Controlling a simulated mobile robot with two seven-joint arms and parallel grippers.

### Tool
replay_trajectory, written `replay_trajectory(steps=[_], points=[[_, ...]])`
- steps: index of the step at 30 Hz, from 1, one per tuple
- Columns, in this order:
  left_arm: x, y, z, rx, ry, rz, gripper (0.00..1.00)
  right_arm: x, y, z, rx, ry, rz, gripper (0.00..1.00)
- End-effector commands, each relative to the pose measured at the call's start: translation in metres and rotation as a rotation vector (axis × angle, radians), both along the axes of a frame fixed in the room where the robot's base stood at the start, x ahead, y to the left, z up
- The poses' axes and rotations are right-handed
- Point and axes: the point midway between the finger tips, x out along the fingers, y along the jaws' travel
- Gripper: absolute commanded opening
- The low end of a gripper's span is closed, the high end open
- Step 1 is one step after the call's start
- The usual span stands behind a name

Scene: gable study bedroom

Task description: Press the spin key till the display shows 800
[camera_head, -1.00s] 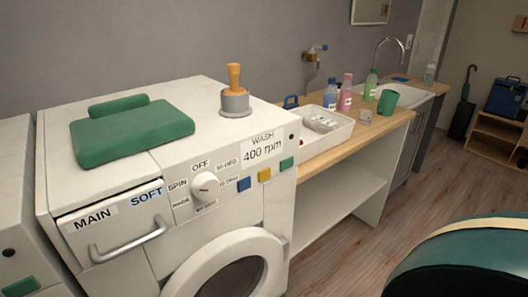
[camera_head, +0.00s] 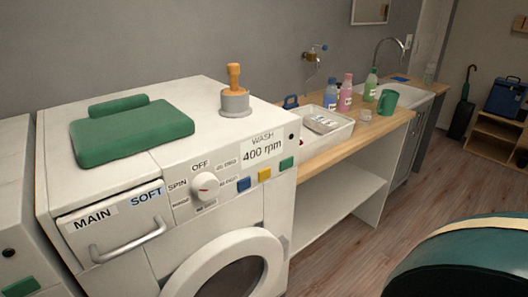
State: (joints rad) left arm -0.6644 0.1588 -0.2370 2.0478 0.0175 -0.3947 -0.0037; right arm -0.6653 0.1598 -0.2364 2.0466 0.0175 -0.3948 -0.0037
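The washing machine (camera_head: 120,258) stands at the left with its panel facing me. Its display (camera_head: 262,148) reads "WASH" and "400 rpm". Below the display are three keys: a blue key (camera_head: 243,184), a yellow key (camera_head: 264,175) and a green key (camera_head: 286,164). No lettering on the keys can be read, so I cannot tell which one is the spin key. A white dial (camera_head: 205,186) with a red mark sits left of them, with "SPIN" and "OFF" printed around it. Neither of my grippers is in view.
A wooden counter (camera_head: 345,143) to the right holds a white tray (camera_head: 312,133), several bottles and a green mug (camera_head: 387,102). A dark green rounded object (camera_head: 465,262) fills the lower right. The floor between is clear.

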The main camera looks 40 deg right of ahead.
Motion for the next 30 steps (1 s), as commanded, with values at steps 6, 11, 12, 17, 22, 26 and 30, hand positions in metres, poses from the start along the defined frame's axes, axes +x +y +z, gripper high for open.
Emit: replay_trajectory(steps=[6, 11, 12, 17, 22, 26, 30], points=[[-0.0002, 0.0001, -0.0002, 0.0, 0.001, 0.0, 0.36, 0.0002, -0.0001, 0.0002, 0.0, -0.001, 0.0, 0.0], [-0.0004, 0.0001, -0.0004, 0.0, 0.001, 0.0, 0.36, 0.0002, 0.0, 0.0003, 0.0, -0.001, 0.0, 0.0], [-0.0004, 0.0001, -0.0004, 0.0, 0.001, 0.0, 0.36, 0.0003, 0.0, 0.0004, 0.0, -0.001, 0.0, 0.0], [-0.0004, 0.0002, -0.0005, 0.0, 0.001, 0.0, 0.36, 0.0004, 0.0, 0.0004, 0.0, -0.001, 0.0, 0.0], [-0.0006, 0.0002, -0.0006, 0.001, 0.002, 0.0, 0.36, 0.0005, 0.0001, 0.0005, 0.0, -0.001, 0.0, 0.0], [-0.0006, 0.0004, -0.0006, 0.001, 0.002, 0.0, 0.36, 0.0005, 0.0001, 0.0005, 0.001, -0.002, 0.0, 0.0], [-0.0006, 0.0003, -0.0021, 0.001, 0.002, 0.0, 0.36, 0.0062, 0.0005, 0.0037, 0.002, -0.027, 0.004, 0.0]])
